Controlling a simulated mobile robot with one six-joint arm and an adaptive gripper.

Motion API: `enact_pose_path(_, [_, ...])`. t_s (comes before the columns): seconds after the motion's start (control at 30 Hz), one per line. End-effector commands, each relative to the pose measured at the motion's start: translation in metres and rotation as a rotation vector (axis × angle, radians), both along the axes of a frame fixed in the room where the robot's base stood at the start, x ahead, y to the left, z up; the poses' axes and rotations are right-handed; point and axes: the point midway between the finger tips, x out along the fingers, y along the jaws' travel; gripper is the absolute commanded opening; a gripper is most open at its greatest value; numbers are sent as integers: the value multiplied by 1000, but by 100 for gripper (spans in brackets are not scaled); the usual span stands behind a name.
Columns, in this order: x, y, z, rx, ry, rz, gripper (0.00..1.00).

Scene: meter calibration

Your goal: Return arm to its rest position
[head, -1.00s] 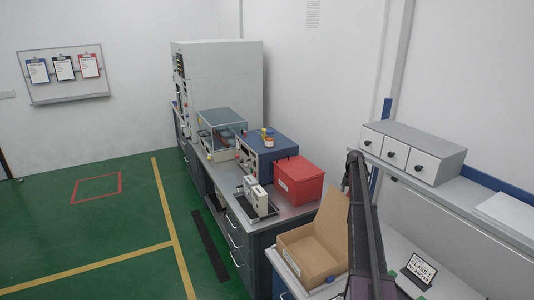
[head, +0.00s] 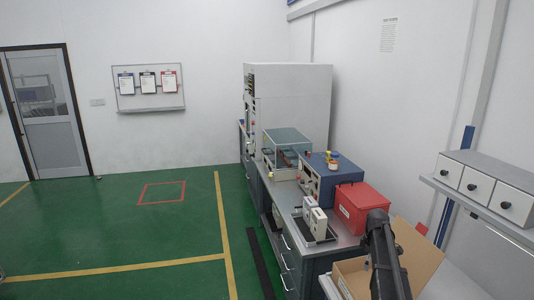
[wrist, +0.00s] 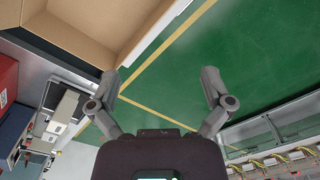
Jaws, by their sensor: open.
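My gripper (wrist: 162,84) shows in the wrist view with its two fingers spread wide apart. It is open and nothing is between the fingers. The green floor with yellow lines is behind it. In the head view my dark arm rises at the lower right in front of an open cardboard box (head: 352,278), hiding part of it. The gripper's fingers cannot be made out in the head view. The box also shows in the wrist view (wrist: 75,30), at the upper left, beside the left finger.
A bench holds a red box (head: 362,204), a blue instrument (head: 318,184), a glass-topped case (head: 287,150) and a small white device (head: 318,222). A shelf with white drawers (head: 478,182) is at the right. The green floor (head: 110,230) at the left is clear.

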Motion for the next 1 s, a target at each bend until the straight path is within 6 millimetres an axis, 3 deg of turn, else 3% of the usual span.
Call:
enact_pose_path(0.03, [-20,19,-7,-2,0,-46,100])
enact_pose_path(0.1, [-37,39,-11,-4,1,-124,100])
enact_pose_path(0.5, [-142,137,-38,-12,2,-568,100])
enact_pose_path(0.8, [-219,188,-55,-15,1,-878,100])
enact_pose_path(1.0, [-244,202,-59,-16,0,-991,100])
